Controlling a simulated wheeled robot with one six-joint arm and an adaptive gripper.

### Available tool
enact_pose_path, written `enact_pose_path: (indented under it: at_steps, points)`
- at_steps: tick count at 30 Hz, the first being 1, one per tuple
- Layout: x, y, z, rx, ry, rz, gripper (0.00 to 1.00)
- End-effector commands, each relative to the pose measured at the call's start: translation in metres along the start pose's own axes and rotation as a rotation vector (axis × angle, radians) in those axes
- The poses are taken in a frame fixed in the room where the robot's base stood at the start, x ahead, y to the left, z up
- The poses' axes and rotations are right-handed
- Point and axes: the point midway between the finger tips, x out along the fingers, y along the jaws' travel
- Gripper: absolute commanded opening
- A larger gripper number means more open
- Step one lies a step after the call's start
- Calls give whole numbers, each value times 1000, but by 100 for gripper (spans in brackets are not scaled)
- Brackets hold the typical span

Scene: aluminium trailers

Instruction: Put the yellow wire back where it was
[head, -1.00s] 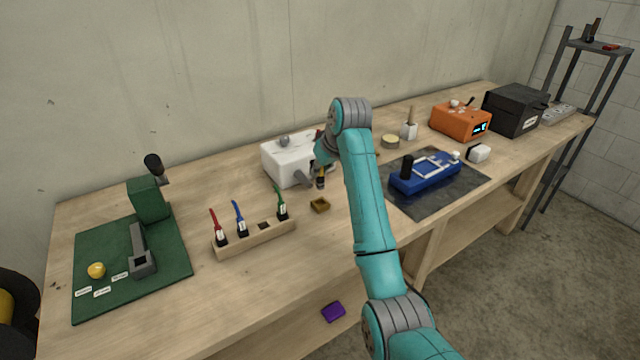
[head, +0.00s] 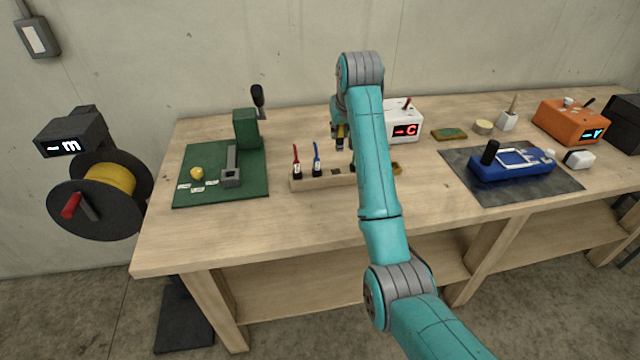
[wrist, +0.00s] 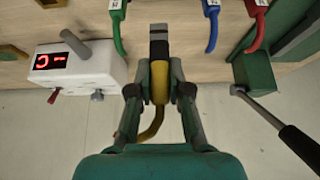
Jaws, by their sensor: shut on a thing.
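My gripper (wrist: 158,92) is shut on the yellow wire (wrist: 159,80) in the wrist view; the wire's dark plug end with a grey band points away from me and its tail curves back between the fingers. In the head view the held wire (head: 340,143) hangs upright above the wooden rack (head: 308,185), apart from it. The rack holds the red wire (head: 296,162) and the blue wire (head: 316,160), with an empty square slot right of the blue. The green wire shows in the wrist view (wrist: 118,30); my arm hides it in the head view.
A white box (head: 405,122) with a red display stands behind the rack to the right. A green mat (head: 205,165) with a lever press (head: 245,128) lies left. A yellow spool (head: 108,185) stands off the bench's left end. A blue device (head: 512,165) is right.

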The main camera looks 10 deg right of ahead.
Motion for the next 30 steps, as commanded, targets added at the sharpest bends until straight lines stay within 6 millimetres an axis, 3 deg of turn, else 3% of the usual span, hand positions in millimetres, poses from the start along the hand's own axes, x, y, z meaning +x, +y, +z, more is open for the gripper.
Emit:
enact_pose_path:
  at_steps: [12,24,30]
  points:
    - [49,0,28,5,-1,3,0]
    - [85,0,49,5,-1,2,0]
    - [86,0,49,5,1,2,0]
